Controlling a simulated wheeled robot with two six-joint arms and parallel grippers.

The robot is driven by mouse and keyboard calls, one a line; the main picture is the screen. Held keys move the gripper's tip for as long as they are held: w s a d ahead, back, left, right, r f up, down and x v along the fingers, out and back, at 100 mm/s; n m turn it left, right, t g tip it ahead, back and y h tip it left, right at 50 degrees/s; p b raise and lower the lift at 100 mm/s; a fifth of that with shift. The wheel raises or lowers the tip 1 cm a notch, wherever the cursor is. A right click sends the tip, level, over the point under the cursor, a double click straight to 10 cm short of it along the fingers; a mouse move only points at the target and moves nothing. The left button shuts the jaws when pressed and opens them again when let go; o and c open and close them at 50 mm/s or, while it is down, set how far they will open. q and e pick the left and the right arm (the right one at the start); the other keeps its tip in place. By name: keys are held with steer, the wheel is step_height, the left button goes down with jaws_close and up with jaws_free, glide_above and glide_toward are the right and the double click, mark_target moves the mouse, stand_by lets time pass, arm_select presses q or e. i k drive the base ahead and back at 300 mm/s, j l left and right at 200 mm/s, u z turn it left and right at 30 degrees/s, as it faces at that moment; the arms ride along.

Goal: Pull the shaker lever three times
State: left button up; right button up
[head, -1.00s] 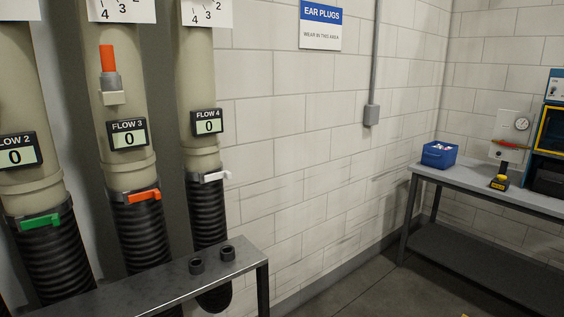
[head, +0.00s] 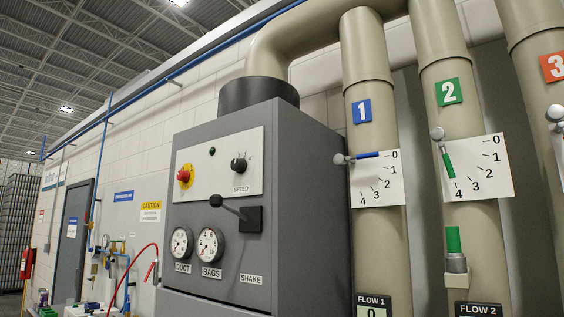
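The shaker lever (head: 229,208) is a dark handle with a round knob, on the front of a grey cabinet (head: 305,205). It reaches left and slightly up from a black square plate (head: 251,219). A SHAKE label (head: 251,279) sits below it. Neither of my grippers shows in the head view, so nothing is seen touching the lever.
The cabinet also bears a red knob on a yellow plate (head: 185,176), a SPEED knob (head: 239,165) and two gauges (head: 210,244). Beige pipes with numbered dials (head: 376,178) stand close at its right. A door (head: 73,240) and red hose (head: 143,250) are at left.

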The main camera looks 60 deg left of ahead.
mark_target(216, 200)
steer(key=u, duration=1.65)
